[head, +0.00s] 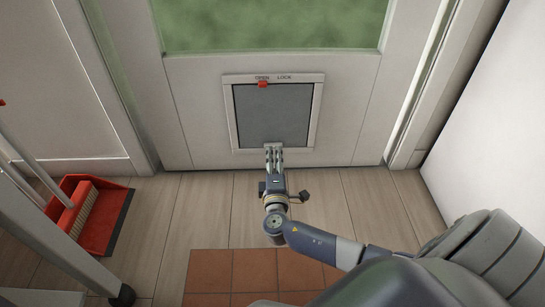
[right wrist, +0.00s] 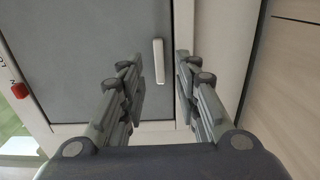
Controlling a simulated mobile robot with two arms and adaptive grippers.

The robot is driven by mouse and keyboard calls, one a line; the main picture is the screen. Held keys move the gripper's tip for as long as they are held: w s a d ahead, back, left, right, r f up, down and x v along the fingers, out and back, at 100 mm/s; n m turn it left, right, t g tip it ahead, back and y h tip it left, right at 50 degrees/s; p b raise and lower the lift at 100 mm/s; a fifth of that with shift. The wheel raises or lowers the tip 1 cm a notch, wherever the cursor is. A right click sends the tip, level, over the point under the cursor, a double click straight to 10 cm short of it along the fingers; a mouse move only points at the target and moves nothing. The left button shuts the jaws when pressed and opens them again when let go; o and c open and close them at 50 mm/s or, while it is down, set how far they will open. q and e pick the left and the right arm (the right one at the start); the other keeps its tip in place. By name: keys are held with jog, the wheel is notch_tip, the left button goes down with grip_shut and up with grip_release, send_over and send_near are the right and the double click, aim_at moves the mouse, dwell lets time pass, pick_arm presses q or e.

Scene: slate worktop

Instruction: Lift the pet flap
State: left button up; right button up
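The pet flap (head: 272,112) is a grey panel in a pale frame (head: 318,112), low in the door, and it looks shut. Its red latch (head: 263,84) sits under the word OPEN. My right gripper (head: 273,152) is at the flap's lower edge. In the right wrist view the gripper (right wrist: 160,68) is open, with a finger on each side. A small pale handle (right wrist: 158,62) on the flap (right wrist: 90,50) shows between the fingertips; I cannot tell if they touch it. The red latch (right wrist: 20,90) also shows at the left there. My left gripper is not in view.
A red dustpan (head: 112,220) with a brush (head: 76,212) lies on the wooden floor at the left. A terracotta tiled patch (head: 210,272) lies in front of the door. A white wall (head: 490,110) stands at the right. The floor beside my right gripper is clear.

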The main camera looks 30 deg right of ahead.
aim_at(274, 146)
jog(key=b+x, duration=0.1)
jog(key=x, duration=0.2)
jog(key=shift+w+d, duration=0.15)
jog(key=shift+w, duration=0.1)
grip_shut()
